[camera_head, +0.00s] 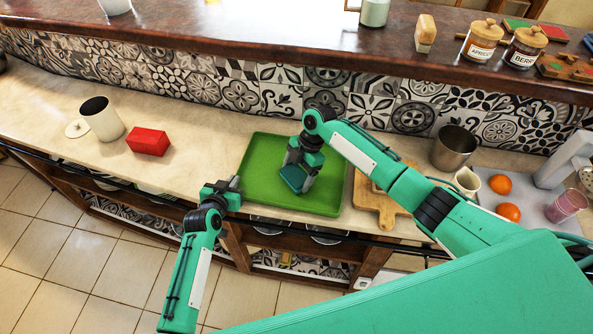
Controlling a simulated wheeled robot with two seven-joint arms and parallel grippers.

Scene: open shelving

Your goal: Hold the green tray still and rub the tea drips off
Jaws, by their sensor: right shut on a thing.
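The green tray (264,172) lies on the pale counter in the middle of the view. My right gripper (298,168) reaches down over the middle of the tray. It is shut on a flat teal pad (296,179), which is low over or touching the tray's surface; I cannot tell which. My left gripper (235,186) is at the tray's left front corner, close to its edge. Its fingers are too small and partly hidden to tell whether they are shut on the rim. I cannot make out any tea drips on the visible part of the tray.
A wooden board (374,202) lies right of the tray, with a metal pot (454,147), small jug (467,180) and oranges (507,212) beyond. A red box (148,142) and white canister (102,119) stand left. A raised dark shelf (270,52) runs behind.

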